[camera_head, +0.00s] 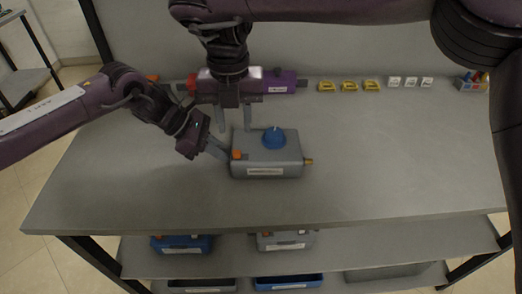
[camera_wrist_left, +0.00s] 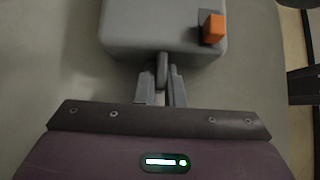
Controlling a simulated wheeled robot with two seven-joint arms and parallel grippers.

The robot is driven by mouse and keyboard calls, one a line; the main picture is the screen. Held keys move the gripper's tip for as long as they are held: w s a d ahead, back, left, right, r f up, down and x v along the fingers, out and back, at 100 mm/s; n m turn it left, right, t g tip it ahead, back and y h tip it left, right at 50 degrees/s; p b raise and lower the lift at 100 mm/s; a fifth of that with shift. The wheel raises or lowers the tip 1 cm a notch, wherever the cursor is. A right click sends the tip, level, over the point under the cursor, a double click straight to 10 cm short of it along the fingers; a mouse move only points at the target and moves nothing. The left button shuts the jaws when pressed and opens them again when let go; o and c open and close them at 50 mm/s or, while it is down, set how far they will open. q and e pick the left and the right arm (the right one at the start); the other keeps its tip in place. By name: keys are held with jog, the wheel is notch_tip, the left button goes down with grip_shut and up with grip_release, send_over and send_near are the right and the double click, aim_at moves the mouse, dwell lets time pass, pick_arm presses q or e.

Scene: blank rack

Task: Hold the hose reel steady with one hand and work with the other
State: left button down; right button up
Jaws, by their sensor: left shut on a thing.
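A grey box-like unit (camera_head: 268,168), apparently the hose reel, sits on the grey table. It has a blue knob (camera_head: 274,138) on top, an orange block (camera_head: 237,154) at its top left, a white label in front and a brass-coloured stub (camera_head: 309,161) on its right side. My left gripper (camera_head: 222,152) is at its left side. In the left wrist view the fingers (camera_wrist_left: 162,88) are shut on a small grey handle (camera_wrist_left: 162,66) sticking out from the box. My right gripper (camera_head: 235,122) points down behind the box's left part, fingers apart and empty.
A purple cylinder (camera_head: 282,82) lies at the back, partly hidden by my right arm. Yellow pieces (camera_head: 348,86), white pieces (camera_head: 411,82) and a small holder (camera_head: 470,82) line the back edge. Bins (camera_head: 182,245) stand on shelves below. The tabletop right of the box is clear.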

aim_at(237, 151)
jog(key=shift+f, duration=3.6)
jog(key=c, duration=0.6)
jog(key=shift+c, duration=0.2)
jog(key=shift+d, duration=0.65)
jog(key=o, duration=0.6)
jog(key=shift+o, duration=0.2)
